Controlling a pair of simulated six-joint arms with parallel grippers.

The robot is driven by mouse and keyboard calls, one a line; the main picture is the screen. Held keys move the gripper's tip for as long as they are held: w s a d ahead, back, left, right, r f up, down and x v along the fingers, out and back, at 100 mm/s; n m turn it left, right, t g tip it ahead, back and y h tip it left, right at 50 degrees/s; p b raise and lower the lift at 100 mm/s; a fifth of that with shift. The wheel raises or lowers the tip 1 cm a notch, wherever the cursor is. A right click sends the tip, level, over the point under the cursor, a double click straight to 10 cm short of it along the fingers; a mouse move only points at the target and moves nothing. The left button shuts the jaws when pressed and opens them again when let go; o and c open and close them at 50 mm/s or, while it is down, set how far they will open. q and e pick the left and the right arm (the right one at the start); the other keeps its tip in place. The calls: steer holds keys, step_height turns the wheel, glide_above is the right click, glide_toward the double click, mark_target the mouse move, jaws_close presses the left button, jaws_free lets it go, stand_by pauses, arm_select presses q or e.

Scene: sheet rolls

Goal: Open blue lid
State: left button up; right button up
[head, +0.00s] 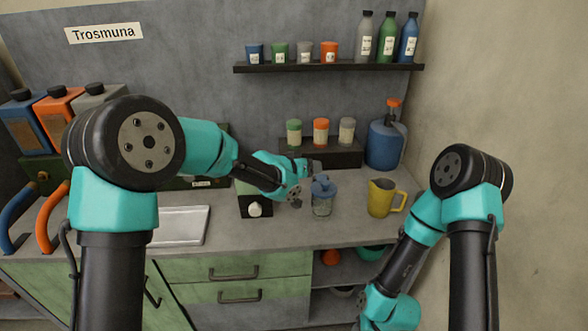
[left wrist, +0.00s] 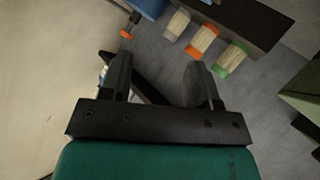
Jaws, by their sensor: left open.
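A clear jar (head: 322,207) with a blue lid (head: 322,187) stands upright on the grey counter, right of the middle in the head view. The lid sits on the jar. My left gripper (head: 305,182) is just left of the lid, partly hidden by its own wrist; I cannot tell whether it touches the lid. In the left wrist view its two fingers (left wrist: 158,82) are apart, and I make out no lid between them. My right arm hangs at the right, and its gripper is out of view.
A yellow pitcher (head: 381,198) stands right of the jar, and a blue jug (head: 384,145) behind it. Several capped jars (head: 321,132) stand on a low black riser. An upper shelf (head: 328,68) holds cups and bottles.

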arm_select(q)
steer(key=v, duration=0.6)
steer(key=shift+s+a, duration=0.15)
steer(key=shift+s, duration=0.05)
steer(key=shift+r, duration=0.15)
steer(key=s+a+f+n+g+y, duration=0.1)
steer(key=s+a+f+g+y, duration=0.1)
steer(key=s+a+f, duration=0.65)
steer(key=s+a+f+n+g+y, duration=0.1)
steer(key=s+a+f+y, duration=0.15)
steer(key=a+f, duration=1.05)
steer(key=s+a+f+n+g+y, duration=0.1)
steer(key=s+a+f+n+g, duration=0.1)
steer(key=s+f, duration=0.6)
steer(key=s+a+f+n+g, duration=0.2)
steer(key=s+f, duration=0.7)
steer(key=s, duration=0.2)
steer(key=shift+s+g+y, duration=0.35)
steer(key=shift+s+g, duration=0.05)
steer(key=shift+w+a, duration=0.1)
